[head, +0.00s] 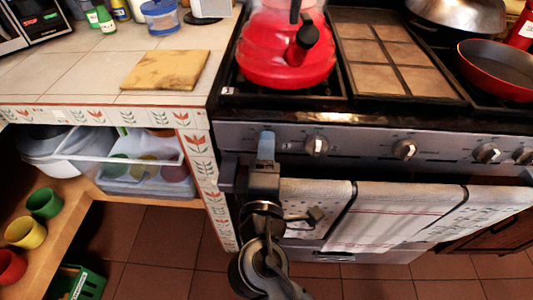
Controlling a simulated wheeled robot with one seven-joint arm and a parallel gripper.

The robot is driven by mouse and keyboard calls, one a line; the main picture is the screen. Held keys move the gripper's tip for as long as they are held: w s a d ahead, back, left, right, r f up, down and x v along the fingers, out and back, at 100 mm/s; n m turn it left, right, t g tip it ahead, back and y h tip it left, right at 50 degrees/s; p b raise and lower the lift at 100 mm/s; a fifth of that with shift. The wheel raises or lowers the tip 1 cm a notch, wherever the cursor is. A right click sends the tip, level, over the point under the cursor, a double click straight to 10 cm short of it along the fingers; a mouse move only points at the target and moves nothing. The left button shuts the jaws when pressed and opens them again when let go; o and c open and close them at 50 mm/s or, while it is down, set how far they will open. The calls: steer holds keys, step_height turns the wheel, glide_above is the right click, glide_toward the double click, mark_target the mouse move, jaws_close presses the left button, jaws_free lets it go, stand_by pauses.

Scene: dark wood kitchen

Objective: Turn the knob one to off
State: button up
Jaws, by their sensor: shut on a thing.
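The stove's front panel (360,147) carries a row of knobs. My gripper (266,143) is at the left end of this row, its bluish fingers pointing at the panel. It is shut on the leftmost knob, which the fingers hide, so its turn angle cannot be read. The second knob (316,145), the third knob (404,149) and further knobs to the right (487,153) show clear of my gripper.
A red kettle (285,60) stands on the stove above my gripper. Towels (390,213) hang on the oven handle, right of my wrist. A tiled counter (60,75) with a wooden board (165,69) is at left, above a shelf with cups (44,203).

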steer(key=shift+f, duration=0.1)
steer(key=o, duration=1)
steer(key=shift+o, duration=0.2)
steer(key=shift+s, duration=0.1)
steer(key=s, duration=0.7)
steer(key=shift+s+b, duration=0.35)
steer(key=shift+a, duration=0.1)
